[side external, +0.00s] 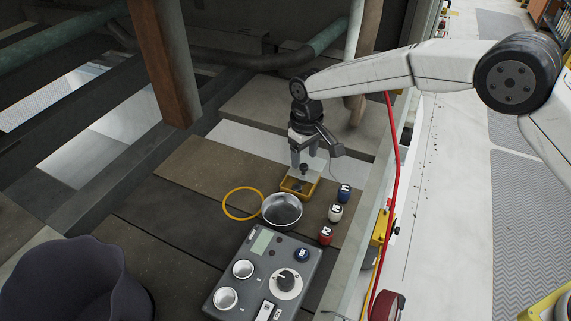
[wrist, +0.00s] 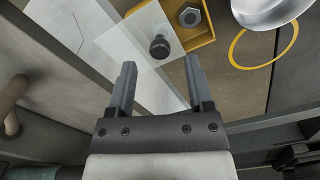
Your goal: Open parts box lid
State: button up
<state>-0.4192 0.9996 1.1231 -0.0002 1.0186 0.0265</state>
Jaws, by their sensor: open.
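The parts box (side external: 297,187) is a small yellow open-topped tray on the brown boards in the side view. In the wrist view, the box (wrist: 203,42) shows a grey hex bolt head (wrist: 190,17) inside. A clear lid (wrist: 120,42) with a black knob (wrist: 159,47) overlaps part of the box and extends left past it. Whether the lid rests on the box or sits above it, I cannot tell. My gripper (wrist: 160,63) is open, its fingertips on either side of the knob and apart from it. In the side view, my gripper (side external: 305,160) points down over the box.
A metal bowl (side external: 282,211) and a yellow ring (side external: 242,203) lie close to the box. Blue (side external: 344,193), white (side external: 335,213) and red (side external: 326,235) small containers stand right. A grey control panel (side external: 262,275) is in front. A brown post (side external: 163,65) rises behind left.

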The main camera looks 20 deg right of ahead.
aim_at(304, 166)
jog(key=shift+r, duration=2.6)
jog(key=shift+s+f+m+t, duration=0.15)
jog(key=shift+s+m+t, duration=0.8)
jog(key=shift+m+t, duration=0.2)
jog(key=shift+s+f+m+t, duration=0.1)
jog(key=shift+s+m+t, duration=0.85)
jog(key=shift+m+t, duration=0.2)
jog(key=shift+f, duration=0.1)
jog(key=shift+x, duration=3.85)
